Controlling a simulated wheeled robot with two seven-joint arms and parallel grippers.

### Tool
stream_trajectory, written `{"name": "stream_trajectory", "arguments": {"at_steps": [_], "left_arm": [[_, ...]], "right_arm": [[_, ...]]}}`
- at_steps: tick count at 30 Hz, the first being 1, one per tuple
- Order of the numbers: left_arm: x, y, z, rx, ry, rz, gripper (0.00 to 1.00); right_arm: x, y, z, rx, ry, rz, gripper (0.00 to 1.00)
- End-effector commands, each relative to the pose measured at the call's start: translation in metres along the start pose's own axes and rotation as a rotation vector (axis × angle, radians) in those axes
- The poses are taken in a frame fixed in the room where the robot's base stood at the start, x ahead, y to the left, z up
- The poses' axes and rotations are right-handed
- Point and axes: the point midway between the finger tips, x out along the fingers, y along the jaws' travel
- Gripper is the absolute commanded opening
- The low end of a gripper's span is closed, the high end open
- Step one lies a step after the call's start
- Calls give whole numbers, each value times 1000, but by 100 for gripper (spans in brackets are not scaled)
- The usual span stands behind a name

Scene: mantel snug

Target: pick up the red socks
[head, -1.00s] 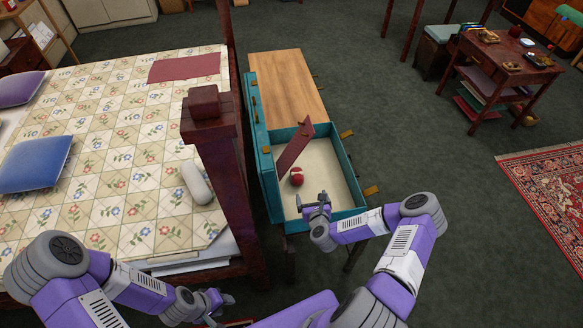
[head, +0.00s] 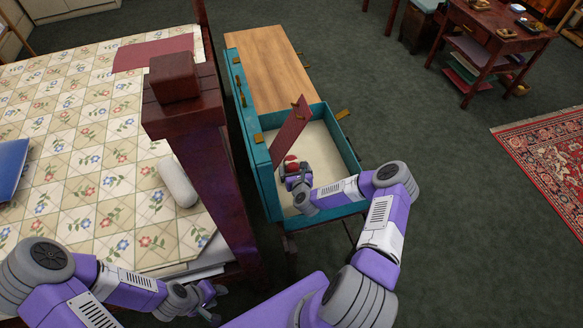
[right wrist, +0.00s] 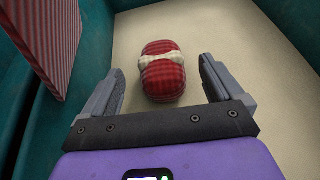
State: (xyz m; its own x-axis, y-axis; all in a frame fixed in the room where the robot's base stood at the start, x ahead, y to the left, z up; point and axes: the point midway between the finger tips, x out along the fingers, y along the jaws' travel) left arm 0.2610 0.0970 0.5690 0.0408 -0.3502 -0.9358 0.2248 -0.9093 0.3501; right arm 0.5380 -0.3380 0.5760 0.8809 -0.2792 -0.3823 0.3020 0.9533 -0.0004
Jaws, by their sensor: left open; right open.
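The red socks (head: 291,159) are a small rolled red bundle with a pale band, lying on the cream floor of the open teal drawer (head: 352,160). In the right wrist view the red socks (right wrist: 163,72) lie just beyond and between the fingertips. My right gripper (head: 296,173) is open, inside the drawer and close to the socks; in the head view it partly hides them. Its two fingers also show in the right wrist view (right wrist: 161,90), with nothing between them touching. My left gripper (head: 212,294) is open and empty, low beside the bed.
A dark red striped board (head: 291,132) leans inside the drawer, left of the socks in the wrist view (right wrist: 50,40). Teal drawer walls surround my right gripper. The wooden bed post (head: 195,130) and patterned bed (head: 90,150) stand to the left.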

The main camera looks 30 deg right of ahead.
Motion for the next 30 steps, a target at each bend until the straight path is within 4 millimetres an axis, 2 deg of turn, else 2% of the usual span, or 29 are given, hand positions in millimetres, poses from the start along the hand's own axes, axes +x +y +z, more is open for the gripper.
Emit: {"name": "stream_trajectory", "arguments": {"at_steps": [12,21,30], "left_arm": [[23,-9,-1,0,0,0,43],[23,-9,-1,0,0,0,43],[23,-9,-1,0,0,0,43]], "right_arm": [[50,-1,0,-1,-1,0,94],[54,-1,2,1,1,0,94],[54,-1,2,0,1,0,48]]}}
